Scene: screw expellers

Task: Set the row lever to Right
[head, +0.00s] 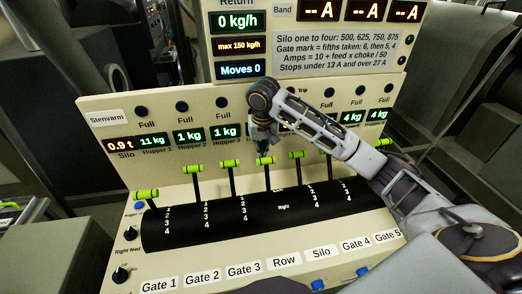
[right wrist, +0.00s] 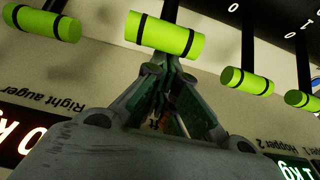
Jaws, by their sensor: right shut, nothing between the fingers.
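The row lever (head: 265,161) has a lime-green cross handle on a dark stem and stands up from the black drum, above the label Row (head: 284,262). The drum marks Left and, lower and nearer, Right (head: 283,208); the lever is at the far, Left end. My right gripper (head: 262,148) is shut and empty, just behind and above this handle. In the right wrist view a green handle (right wrist: 163,35) lies just beyond the closed fingertips (right wrist: 167,62); I cannot tell whether they touch. My left gripper is not in view.
Similar levers stand close on both sides, with Gate 3 (head: 230,163) to the left and Silo (head: 296,155) to the right. The upright panel (head: 100,150) with hopper displays rises close behind. Free room lies above the drum's near side (head: 230,235).

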